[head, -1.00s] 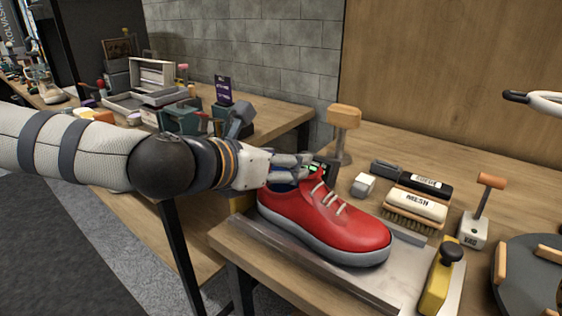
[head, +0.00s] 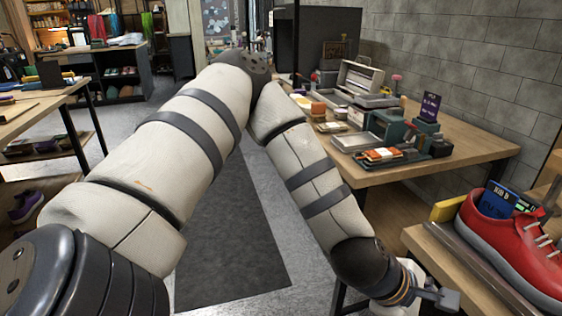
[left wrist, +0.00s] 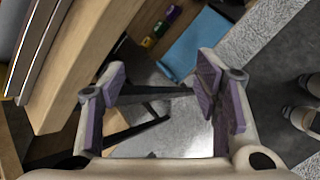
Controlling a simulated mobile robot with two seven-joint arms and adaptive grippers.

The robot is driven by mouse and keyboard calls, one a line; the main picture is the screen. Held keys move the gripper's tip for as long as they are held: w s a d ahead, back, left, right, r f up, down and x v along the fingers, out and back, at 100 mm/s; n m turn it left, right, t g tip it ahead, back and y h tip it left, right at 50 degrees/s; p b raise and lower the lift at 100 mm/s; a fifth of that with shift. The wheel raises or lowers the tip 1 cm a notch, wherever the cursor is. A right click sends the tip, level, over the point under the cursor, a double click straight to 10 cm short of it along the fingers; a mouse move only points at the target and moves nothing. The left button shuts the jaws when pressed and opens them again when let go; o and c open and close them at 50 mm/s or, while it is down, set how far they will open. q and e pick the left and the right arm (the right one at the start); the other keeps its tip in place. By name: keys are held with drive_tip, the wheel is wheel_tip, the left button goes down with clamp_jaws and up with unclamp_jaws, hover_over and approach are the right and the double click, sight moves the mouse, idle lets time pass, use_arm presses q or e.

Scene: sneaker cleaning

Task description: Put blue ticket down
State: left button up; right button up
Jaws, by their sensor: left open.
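The blue ticket (head: 497,203) stands in the opening of the red sneaker (head: 520,245), at the right edge of the head view; its lower part is hidden inside the shoe. Dark lettering shows on its top edge. My left gripper (head: 440,297) is low in front of the bench, to the left of and below the sneaker, apart from it. In the left wrist view its two purple-padded fingers (left wrist: 160,92) are spread, with nothing between them. The ticket is not seen in the left wrist view. My right gripper is out of view.
The sneaker rests on a metal tray (head: 470,262) on a wooden bench (head: 440,262). A second wooden table (head: 455,150) behind holds boxes, tools and a purple sign (head: 430,106). A flat blue item (left wrist: 195,45) lies below the gripper. Open grey floor (head: 310,235) lies at the left.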

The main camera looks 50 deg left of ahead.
use_arm(q)
drive_tip(key=s+a+f+m+g+y, duration=0.25)
drive_tip(key=s+f+m+g, duration=0.25)
drive_tip(key=s+f+m, duration=0.85)
drive_tip(key=s+a+f+m+g+y, duration=0.1)
drive_tip(key=s+a+m, duration=0.2)
drive_tip(key=s, duration=0.5)
drive_tip(key=s+a+f+m+g+y, duration=0.1)
drive_tip(key=s+a+m, duration=0.3)
drive_tip(key=s, duration=0.5)
drive_tip(key=shift+s+a+f+g, duration=0.2)
drive_tip(key=shift+a+f+g, duration=0.45)
drive_tip(key=shift+f+g, duration=0.15)
drive_tip(key=shift+m, duration=0.25)
